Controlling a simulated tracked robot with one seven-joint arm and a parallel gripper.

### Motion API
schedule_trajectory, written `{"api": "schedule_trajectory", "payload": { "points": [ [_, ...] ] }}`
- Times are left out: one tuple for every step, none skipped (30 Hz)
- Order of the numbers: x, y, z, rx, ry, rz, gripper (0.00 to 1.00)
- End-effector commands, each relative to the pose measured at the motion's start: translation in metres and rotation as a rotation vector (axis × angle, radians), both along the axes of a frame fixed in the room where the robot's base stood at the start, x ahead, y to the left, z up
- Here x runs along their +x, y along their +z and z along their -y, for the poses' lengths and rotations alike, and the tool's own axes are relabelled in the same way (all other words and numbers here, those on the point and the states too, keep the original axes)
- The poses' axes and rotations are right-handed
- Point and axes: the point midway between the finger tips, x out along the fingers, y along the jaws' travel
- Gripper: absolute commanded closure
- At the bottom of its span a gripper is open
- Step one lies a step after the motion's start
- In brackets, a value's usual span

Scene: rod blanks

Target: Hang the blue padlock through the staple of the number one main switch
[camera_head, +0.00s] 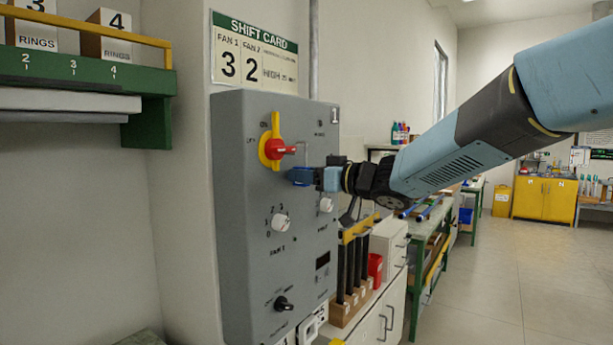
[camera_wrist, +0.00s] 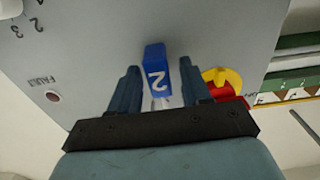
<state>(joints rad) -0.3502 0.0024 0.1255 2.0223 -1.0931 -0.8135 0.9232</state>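The grey panel marked 1 (camera_head: 235,220) stands on the wall side. Its main switch, a red handle on a yellow plate (camera_head: 266,150), is on the upper part, and it also shows in the wrist view (camera_wrist: 232,88). My gripper (camera_head: 305,177) is just below and right of the red handle. In the wrist view the blue padlock (camera_wrist: 155,66), marked 2, lies between the two fingers of my gripper (camera_wrist: 157,85), with a gap visible on each side. A bit of pale metal shows by the padlock's body. Whether the shackle passes through the staple is hidden.
Below the switch are white knobs (camera_head: 282,222) and a black knob (camera_head: 284,303). A green shelf (camera_head: 150,110) with ring boxes is at the left. A bench with wooden holders (camera_head: 347,310) and a red cup (camera_head: 375,268) stands right of the panel. The floor at right is clear.

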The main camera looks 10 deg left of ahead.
Motion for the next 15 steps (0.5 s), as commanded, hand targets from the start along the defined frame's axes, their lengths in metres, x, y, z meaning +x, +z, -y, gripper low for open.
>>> {"api": "schedule_trajectory", "payload": {
  "points": [
    [0.000, 0.000, 0.000, 0.000, 0.000, 0.000, 0.47],
    [0.000, 0.000, 0.000, 0.000, 0.000, 0.000, 0.44],
    [0.000, 0.000, 0.000, 0.000, 0.000, 0.000, 0.42],
    [0.000, 0.000, 0.000, 0.000, 0.000, 0.000, 0.42],
    [0.000, 0.000, 0.000, 0.000, 0.000, 0.000, 0.42],
    [0.000, 0.000, 0.000, 0.000, 0.000, 0.000, 0.42],
    [0.000, 0.000, 0.000, 0.000, 0.000, 0.000, 0.42],
    [0.000, 0.000, 0.000, -0.001, 0.000, 0.000, 0.42],
    [0.000, 0.000, 0.000, -0.001, 0.000, 0.000, 0.42],
    [0.000, 0.000, 0.001, -0.001, 0.000, 0.000, 0.42],
    [0.000, 0.000, 0.001, -0.001, 0.000, 0.000, 0.42],
    [-0.001, 0.000, 0.003, -0.001, -0.001, 0.000, 0.42],
    [-0.002, 0.000, 0.005, -0.001, -0.001, 0.001, 0.42],
    [-0.003, 0.000, 0.008, 0.000, -0.001, 0.001, 0.42],
    [-0.004, 0.000, 0.012, -0.001, -0.002, 0.002, 0.42]
  ]
}}
